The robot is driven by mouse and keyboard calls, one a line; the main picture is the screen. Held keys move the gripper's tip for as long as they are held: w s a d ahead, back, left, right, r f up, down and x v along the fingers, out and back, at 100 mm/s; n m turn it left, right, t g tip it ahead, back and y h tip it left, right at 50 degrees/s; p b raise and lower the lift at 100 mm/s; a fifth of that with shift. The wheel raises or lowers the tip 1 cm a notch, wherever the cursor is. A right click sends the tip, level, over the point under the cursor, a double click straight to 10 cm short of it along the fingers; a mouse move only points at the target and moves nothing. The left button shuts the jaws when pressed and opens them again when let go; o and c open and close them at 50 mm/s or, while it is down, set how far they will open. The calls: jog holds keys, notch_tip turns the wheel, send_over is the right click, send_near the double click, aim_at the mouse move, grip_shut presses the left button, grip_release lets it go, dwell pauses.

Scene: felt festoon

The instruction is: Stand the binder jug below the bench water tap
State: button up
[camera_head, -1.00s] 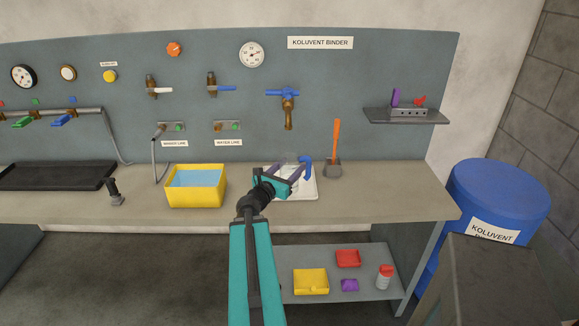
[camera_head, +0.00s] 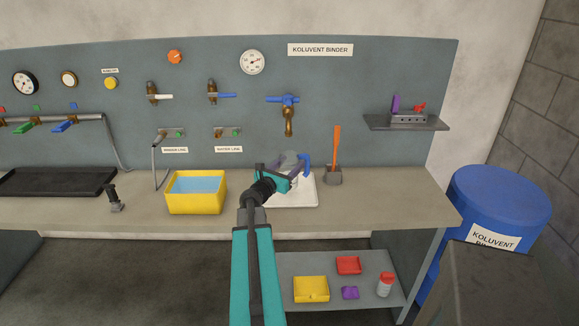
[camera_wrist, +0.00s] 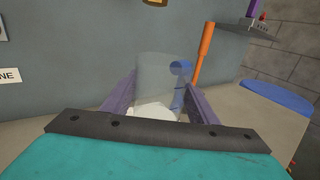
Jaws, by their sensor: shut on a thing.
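The binder jug (camera_head: 290,160) is a clear, see-through vessel with a blue handle (camera_head: 306,162) on its right side. My gripper (camera_head: 283,170) has purple fingers, which are shut on the jug from both sides. The wrist view also shows the jug (camera_wrist: 162,72) between the fingers. The bench water tap (camera_head: 288,122), brass with a blue cross handle, is on the back panel above the jug. A white tray (camera_head: 303,200) lies on the bench under the jug area. I cannot tell whether the jug touches it.
A yellow tub of blue liquid (camera_head: 196,205) stands to the left on the bench. A grey holder with an orange-handled tool (camera_head: 335,150) stands close on the right. A small shelf (camera_head: 405,123) is on the panel. A blue barrel (camera_head: 500,200) is at far right.

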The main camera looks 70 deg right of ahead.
jog(key=shift+w+d+f+p, duration=0.1)
jog(key=shift+w+d+p, duration=0.15)
jog(key=shift+d, duration=0.55)
jog(key=shift+w+d+p, duration=0.1)
jog(key=shift+w+d, duration=0.25)
jog(key=shift+d, duration=0.4)
jog(key=shift+d, duration=0.1)
jog(key=shift+w+d+f+p, duration=0.15)
jog(key=shift+f+p, duration=0.25)
jog(key=shift+f, duration=0.5)
jog(key=shift+d+f+p, duration=0.1)
jog(key=shift+f+p, duration=0.3)
jog(key=shift+f, duration=0.5)
jog(key=shift+f, duration=0.15)
jog(key=o, duration=1.3)
jog(key=shift+w+a+b, duration=0.35)
jog(key=shift+a+b, duration=0.2)
jog(key=shift+a, duration=1.4)
jog(key=shift+w+a+b, duration=0.4)
jog(key=shift+a+b, duration=0.2)
jog(key=shift+a, duration=1.4)
jog(key=shift+w+a+b, duration=0.35)
jog(key=shift+a+b, duration=0.2)
jog(key=shift+a, duration=1.4)
